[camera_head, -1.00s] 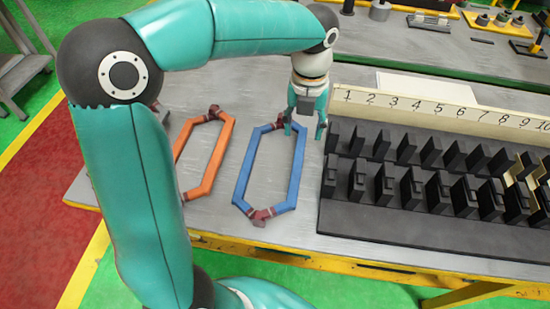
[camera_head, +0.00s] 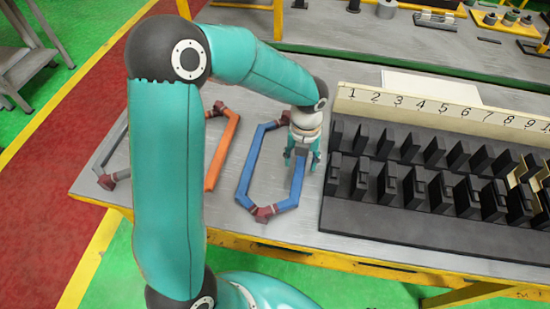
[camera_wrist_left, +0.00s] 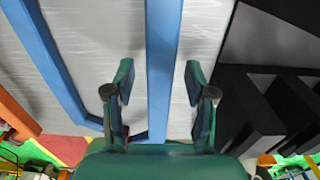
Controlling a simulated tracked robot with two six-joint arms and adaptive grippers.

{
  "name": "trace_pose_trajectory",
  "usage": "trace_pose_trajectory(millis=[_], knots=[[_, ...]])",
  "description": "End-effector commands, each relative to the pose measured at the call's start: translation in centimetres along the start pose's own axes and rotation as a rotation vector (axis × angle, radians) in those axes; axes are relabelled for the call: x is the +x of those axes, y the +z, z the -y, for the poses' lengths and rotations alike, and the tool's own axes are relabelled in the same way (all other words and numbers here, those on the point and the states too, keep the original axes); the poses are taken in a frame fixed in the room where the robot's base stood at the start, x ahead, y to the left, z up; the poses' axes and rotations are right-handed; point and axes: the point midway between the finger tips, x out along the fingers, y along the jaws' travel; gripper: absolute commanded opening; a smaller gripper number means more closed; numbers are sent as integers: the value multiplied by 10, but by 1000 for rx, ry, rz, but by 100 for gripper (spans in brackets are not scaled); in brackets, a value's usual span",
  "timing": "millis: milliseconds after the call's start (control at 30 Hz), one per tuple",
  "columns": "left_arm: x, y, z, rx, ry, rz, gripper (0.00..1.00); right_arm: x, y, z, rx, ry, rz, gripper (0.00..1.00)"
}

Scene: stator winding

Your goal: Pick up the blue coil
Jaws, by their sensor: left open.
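The blue coil (camera_head: 246,172) is a long six-sided ring with dark red wrapped ends, lying flat on the grey table. My left gripper (camera_head: 302,160) points down over the coil's right long side. In the left wrist view the open fingers (camera_wrist_left: 158,85) stand on either side of that blue bar (camera_wrist_left: 163,50), apart from it. The other long side of the coil shows further left in that view. My right gripper is not in view.
An orange coil (camera_head: 222,150) lies left of the blue one, partly behind my left arm. A grey coil (camera_head: 108,160) lies further left. A black slotted rack (camera_head: 420,220) with a numbered strip (camera_head: 440,108) stands close on the right. The table's front edge (camera_head: 290,238) is near.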

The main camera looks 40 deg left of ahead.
Motion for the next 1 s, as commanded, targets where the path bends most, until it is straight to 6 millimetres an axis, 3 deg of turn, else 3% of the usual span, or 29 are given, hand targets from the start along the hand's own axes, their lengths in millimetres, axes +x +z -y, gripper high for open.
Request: trace_pose_trajectory(millis=[267,600,1000], knots=[[4,0,0,0,0,1,55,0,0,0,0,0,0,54],[3,0,0,0,0,1,0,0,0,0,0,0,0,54],[3,0,0,0,-1,2,0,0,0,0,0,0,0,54]])
